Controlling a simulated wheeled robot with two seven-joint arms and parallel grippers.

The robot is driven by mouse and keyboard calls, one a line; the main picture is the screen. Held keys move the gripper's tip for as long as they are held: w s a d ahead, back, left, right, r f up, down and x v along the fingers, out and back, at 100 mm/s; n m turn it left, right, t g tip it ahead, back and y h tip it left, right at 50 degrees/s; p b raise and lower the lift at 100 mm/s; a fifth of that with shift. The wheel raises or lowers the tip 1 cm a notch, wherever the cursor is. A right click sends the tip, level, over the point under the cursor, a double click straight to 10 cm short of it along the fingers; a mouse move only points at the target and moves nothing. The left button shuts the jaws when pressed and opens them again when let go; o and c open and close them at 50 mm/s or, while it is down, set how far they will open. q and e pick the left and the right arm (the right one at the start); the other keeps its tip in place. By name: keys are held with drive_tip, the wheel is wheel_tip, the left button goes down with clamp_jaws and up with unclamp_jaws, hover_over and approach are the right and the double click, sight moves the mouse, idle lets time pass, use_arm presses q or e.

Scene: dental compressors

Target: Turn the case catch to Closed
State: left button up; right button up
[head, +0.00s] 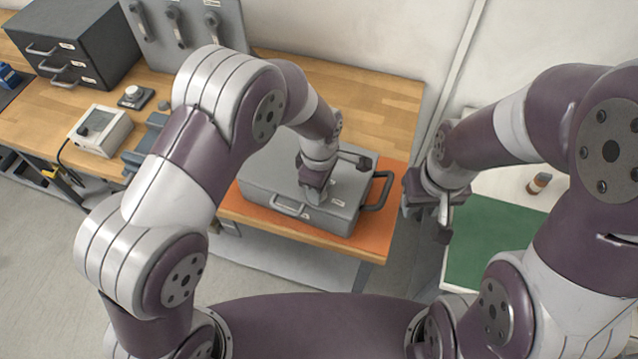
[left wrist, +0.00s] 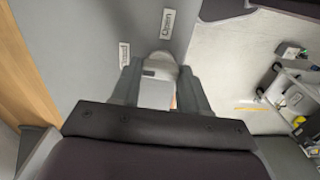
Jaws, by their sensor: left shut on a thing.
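A grey case (head: 262,180) lies flat on an orange mat on the wooden bench, its dark handle (head: 378,190) at the right end. My left gripper (head: 314,192) is at the case's front edge. In the left wrist view its two fingers (left wrist: 160,97) are shut on the pale grey catch (left wrist: 161,66), one on each side. A label reading Open (left wrist: 167,23) and one that seems to read Closed (left wrist: 124,55) are on the case beside it. The fingers hide part of the catch, and I cannot tell its exact setting. My right gripper (head: 428,215) is clear of the case, its jaw gap unclear.
The orange mat (head: 378,240) shows around the case. On the bench left are a grey drawer unit (head: 75,45) and a pale box with a knob (head: 100,130). A pale table with a green mat (head: 490,240) and a small bottle (head: 538,183) stands right.

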use_arm(q)
drive_tip(key=shift+n, duration=0.3)
drive_tip(key=o, duration=1.1)
drive_tip(key=shift+c, duration=0.2)
drive_tip(key=shift+r, duration=0.35)
wheel_tip(320, 180, up, 12)
drive_tip(key=b, duration=0.2)
